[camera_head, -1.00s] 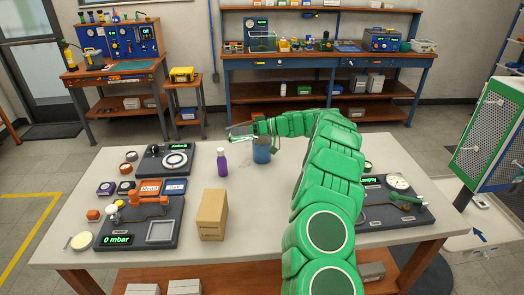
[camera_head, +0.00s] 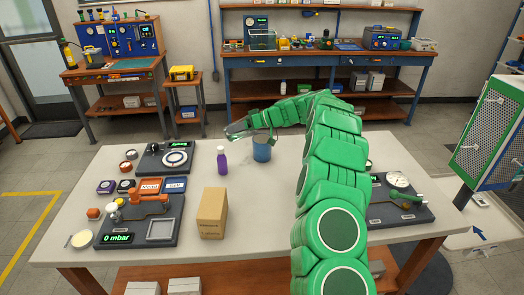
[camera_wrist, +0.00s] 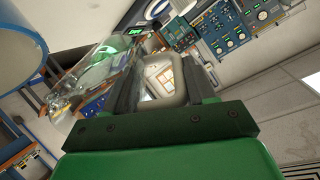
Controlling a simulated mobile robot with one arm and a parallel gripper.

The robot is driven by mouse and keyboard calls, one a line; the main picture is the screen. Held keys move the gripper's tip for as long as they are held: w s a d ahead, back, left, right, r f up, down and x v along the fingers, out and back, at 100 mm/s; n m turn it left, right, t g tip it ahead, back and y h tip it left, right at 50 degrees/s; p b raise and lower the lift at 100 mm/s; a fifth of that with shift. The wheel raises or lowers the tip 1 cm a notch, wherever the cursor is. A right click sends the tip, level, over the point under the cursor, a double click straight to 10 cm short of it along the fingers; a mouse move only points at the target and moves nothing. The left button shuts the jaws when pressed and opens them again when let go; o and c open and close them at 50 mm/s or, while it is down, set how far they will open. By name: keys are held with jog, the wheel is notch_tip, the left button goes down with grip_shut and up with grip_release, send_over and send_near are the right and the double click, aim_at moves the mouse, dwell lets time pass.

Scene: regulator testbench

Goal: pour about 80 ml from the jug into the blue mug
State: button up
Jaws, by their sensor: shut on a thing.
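The clear jug (camera_head: 238,130) is in my gripper (camera_head: 252,118), above and to the left of the blue mug in the head view. The jug looks tilted. The blue mug (camera_head: 261,151) stands on the bench, its upper part close to the jug; whether they touch is unclear. In the wrist view the jug's clear body (camera_wrist: 88,72) is at the left, and its pale handle (camera_wrist: 178,92) sits between the two fingers of my gripper (camera_wrist: 162,82). A blue curved wall at upper left appears to be the mug (camera_wrist: 25,38). The liquid level cannot be read.
A purple bottle (camera_head: 222,159) stands left of the mug, and a cardboard box (camera_head: 212,214) stands in front. A gauge device (camera_head: 398,181) is at right.

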jog(key=shift+a+f+h+b, duration=0.2)
jog(key=shift+h+b, duration=0.1)
jog(key=shift+h, duration=0.5)
jog(key=shift+a+f+h+b, duration=0.1)
jog(key=shift+a+h+b, duration=0.15)
jog(key=shift+h, duration=0.55)
jog(key=shift+f, duration=0.1)
jog(key=shift+a+f+h+b, duration=0.35)
jog(key=shift+f+h, duration=0.15)
jog(key=shift+h, duration=0.4)
jog(key=shift+a+r+g+h+b, duration=0.3)
jog(key=shift+a+r+h+b, duration=0.1)
jog(key=shift+a+r+h, duration=0.5)
jog(key=shift+s+a+r+n+g+h+b, duration=0.15)
jog(key=shift+a+h+b, duration=0.55)
jog(key=shift+h, duration=0.55)
jog(key=shift+a+r+n+g+h+b, duration=0.15)
jog(key=shift+a+h+b, duration=0.55)
jog(key=shift+h, duration=0.55)
